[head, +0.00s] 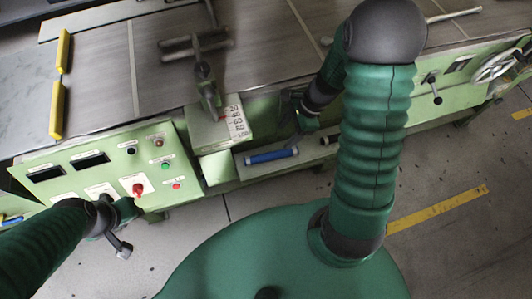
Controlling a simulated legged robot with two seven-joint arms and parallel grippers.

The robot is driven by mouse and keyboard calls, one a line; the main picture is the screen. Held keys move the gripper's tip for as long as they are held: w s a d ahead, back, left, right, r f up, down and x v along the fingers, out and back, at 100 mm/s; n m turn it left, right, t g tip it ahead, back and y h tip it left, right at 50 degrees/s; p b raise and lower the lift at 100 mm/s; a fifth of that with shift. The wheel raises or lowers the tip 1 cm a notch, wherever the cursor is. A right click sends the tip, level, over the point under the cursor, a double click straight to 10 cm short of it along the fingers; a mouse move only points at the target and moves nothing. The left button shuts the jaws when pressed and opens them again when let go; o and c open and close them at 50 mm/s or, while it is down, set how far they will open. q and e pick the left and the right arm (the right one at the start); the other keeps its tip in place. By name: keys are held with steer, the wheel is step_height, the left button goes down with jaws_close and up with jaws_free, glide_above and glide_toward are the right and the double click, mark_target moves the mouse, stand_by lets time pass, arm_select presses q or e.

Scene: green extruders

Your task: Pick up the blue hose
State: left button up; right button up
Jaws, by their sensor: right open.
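The blue hose (271,156) is a short blue cylinder with pale ends. It lies on a low grey ledge in the recess at the front of the green machine. My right gripper (293,125) is just above and to the right of the hose, apart from it. Its dark fingers are open and hold nothing visible. My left gripper (118,232) is at the lower left, in front of the control panel and well away from the hose. Its fingers are too unclear to tell their state.
The green control panel (105,172) has a red knob and buttons. A box with a number scale (237,122) overhangs the recess left of my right gripper. A short pale-ended cylinder (329,140) lies right of the hose. Yellow bars (57,108) stand on the machine's top.

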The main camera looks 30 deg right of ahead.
steer(key=b, duration=0.3)
glide_above(271, 154)
steer(key=d, duration=0.3)
steer(key=f, duration=0.9)
steer(key=shift+s+d+f, duration=0.15)
steer(key=shift+s+f, duration=0.15)
steer(key=shift+f, duration=0.3)
steer(key=shift+a+f, duration=0.2)
steer(key=shift+a, duration=0.2)
steer(key=a+f, duration=0.1)
steer(key=a+f+b, duration=0.1)
steer(key=f, duration=0.1)
steer(key=shift+w+a+f+b, duration=0.15)
steer(key=shift+a+f+b, duration=0.15)
steer(key=shift+a, duration=0.1)
steer(key=shift+w+a+f, duration=0.1)
steer(key=shift+f, duration=0.15)
steer(key=shift+d, duration=0.55)
steer(key=shift+c, duration=2.3)
arm_select(q)
steer(key=f, duration=0.2)
steer(key=d+f, duration=0.1)
steer(key=f, duration=0.2)
steer(key=shift+w+f, duration=0.1)
steer(key=shift+w, duration=0.1)
arm_select(e)
steer(key=shift+a, duration=0.35)
jaws_close()
